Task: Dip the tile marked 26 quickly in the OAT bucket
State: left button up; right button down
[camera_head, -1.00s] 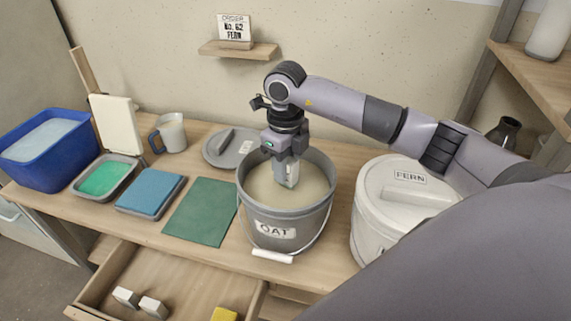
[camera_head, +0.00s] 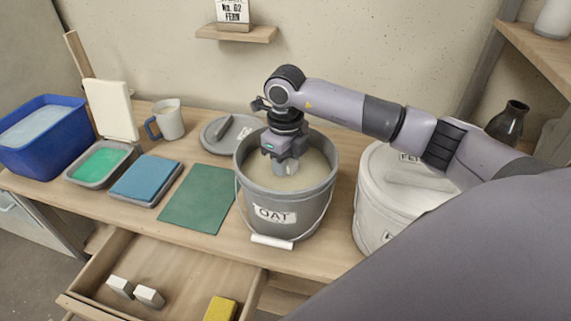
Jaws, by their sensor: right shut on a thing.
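The OAT bucket (camera_head: 285,214) is a grey open bucket with a beige glaze (camera_head: 262,178) inside and an OAT label on its front. My right gripper (camera_head: 287,170) points down inside the bucket's mouth, just above the glaze. It is shut on a small pale tile (camera_head: 292,169), mostly hidden by the fingers and the glaze. No number can be read on it. Two white-grey tiles (camera_head: 149,296) lie in the open drawer; their marks cannot be read. My left gripper is not in view.
A lidded FERN bucket (camera_head: 376,205) stands right of the OAT bucket, under my right arm. A grey lid (camera_head: 216,137) lies behind it. A green mat (camera_head: 199,199), blue pad (camera_head: 147,181), green tray (camera_head: 97,165), mug (camera_head: 169,122) and blue tub (camera_head: 45,147) stand left. The drawer (camera_head: 185,285) is open.

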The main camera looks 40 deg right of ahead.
dwell(0.4)
jog(key=shift+r+p, duration=2.25)
jog(key=shift+r, duration=0.85)
notch_tip(320, 180, up, 8)
jog(key=p, duration=0.5)
jog(key=shift+f, duration=0.2)
